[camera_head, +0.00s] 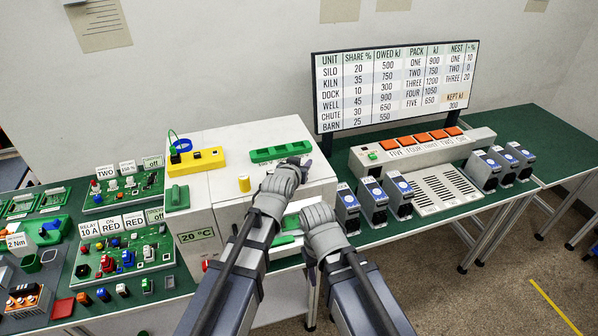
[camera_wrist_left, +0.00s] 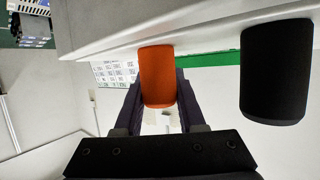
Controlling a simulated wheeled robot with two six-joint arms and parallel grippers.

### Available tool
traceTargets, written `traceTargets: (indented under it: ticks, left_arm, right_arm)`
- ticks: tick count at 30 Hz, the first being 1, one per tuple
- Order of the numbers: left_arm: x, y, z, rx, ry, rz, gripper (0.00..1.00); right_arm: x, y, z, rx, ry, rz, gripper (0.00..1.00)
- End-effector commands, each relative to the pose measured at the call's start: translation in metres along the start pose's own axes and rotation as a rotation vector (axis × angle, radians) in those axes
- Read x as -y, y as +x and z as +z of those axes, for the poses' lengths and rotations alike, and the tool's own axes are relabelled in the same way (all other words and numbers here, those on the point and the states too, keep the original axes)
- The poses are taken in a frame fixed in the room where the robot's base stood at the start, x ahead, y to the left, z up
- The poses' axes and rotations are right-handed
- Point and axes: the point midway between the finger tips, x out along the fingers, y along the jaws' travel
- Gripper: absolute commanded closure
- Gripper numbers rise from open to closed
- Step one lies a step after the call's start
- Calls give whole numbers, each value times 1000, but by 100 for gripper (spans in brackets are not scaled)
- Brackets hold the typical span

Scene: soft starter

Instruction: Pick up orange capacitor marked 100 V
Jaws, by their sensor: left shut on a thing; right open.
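My left gripper (camera_head: 301,163) is at the right end of the green tray (camera_head: 270,154) on top of the white cabinet. In the left wrist view it is shut on an orange cylinder (camera_wrist_left: 157,76), with one finger on each side. No marking shows on the cylinder's visible side. I cannot tell whether its far end touches the pale surface there. A black cylinder (camera_wrist_left: 275,72) is beside it, to the right and apart. In the head view the orange cylinder is hidden by my left gripper. My right gripper (camera_head: 309,264) is open, low in front of the cabinet; its fingers barely show.
The white cabinet (camera_head: 228,205) bears a yellow cylinder (camera_head: 244,183) and a yellow block (camera_head: 197,160). Several grey-black units (camera_head: 373,205) stand to the right by a grey panel with orange buttons (camera_head: 421,147). Green boards (camera_head: 125,190) with parts are to the left.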

Motion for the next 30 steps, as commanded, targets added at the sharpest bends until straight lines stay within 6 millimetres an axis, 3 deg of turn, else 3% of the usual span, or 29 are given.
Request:
traceTargets:
  ticks: [1, 8, 22, 30]
  left_arm:
    - [0, 0, 0, 0, 0, 0, 75]
    - [0, 0, 0, 0, 0, 0, 100]
    - [0, -1, -3, 0, 0, 0, 100]
    - [0, -10, -23, 0, 0, 0, 100]
  right_arm:
    - [0, 0, 0, 0, 0, 0, 50]
    - [0, 0, 0, 0, 0, 0, 50]
    - [0, -3, 0, 0, 0, 0, 50]
    - [-2, -25, 2, 1, -2, 0, 50]
